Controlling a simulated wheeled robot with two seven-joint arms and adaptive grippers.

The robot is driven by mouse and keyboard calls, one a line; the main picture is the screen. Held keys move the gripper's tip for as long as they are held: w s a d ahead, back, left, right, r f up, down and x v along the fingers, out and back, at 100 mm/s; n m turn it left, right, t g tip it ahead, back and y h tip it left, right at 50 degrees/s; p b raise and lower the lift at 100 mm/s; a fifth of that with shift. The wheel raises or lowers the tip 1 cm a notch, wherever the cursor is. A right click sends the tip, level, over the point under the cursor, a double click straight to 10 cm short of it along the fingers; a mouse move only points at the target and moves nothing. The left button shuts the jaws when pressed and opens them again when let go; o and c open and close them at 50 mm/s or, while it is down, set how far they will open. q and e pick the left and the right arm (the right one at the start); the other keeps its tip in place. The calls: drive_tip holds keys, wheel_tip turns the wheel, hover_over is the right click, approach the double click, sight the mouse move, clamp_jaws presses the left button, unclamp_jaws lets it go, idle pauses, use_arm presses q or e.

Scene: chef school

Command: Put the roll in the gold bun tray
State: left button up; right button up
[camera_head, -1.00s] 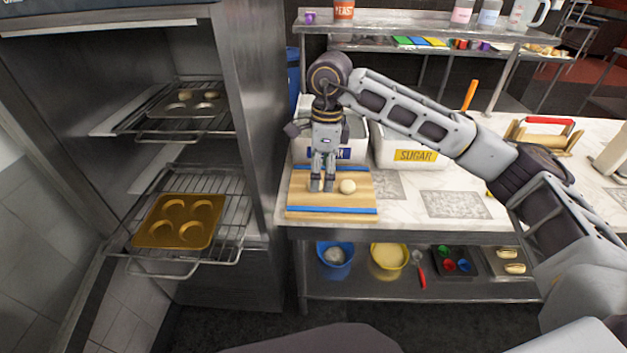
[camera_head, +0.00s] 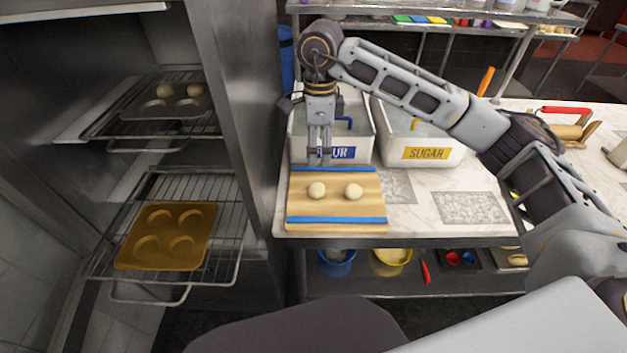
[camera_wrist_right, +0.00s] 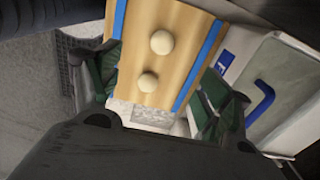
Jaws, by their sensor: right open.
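Two pale round rolls lie on the wooden board, a left roll (camera_head: 316,190) and a right roll (camera_head: 354,191). In the right wrist view they are an upper roll (camera_wrist_right: 162,42) and a lower roll (camera_wrist_right: 148,82). The gold bun tray (camera_head: 166,238) sits on the lower oven rack at left, and its round cups look empty. My right gripper (camera_head: 319,162) points down above the board's far edge, behind the left roll. It is open and empty; its fingers (camera_wrist_right: 160,88) are spread wide in the wrist view. My left gripper is out of view.
A dark tray (camera_head: 168,105) on the upper rack holds what look like two rolls. The wooden board (camera_head: 335,208) has blue end strips. Flour (camera_head: 350,155) and sugar (camera_head: 427,153) bins stand behind. The oven's side wall (camera_head: 235,130) separates racks from counter.

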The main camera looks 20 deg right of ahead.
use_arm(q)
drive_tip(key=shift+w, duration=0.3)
use_arm(e)
drive_tip(key=shift+w, duration=0.25)
drive_tip(key=shift+s, duration=0.1)
hover_over(317, 183)
wheel_tip(317, 183, down, 8)
drive_tip(key=shift+d+r+p, duration=0.1)
drive_tip(key=shift+r+p, duration=0.1)
drive_tip(key=shift+p, duration=0.1)
drive_tip(key=shift+f, duration=0.4)
drive_tip(key=shift+f+p, duration=0.5)
drive_tip(key=shift+f, duration=2.15)
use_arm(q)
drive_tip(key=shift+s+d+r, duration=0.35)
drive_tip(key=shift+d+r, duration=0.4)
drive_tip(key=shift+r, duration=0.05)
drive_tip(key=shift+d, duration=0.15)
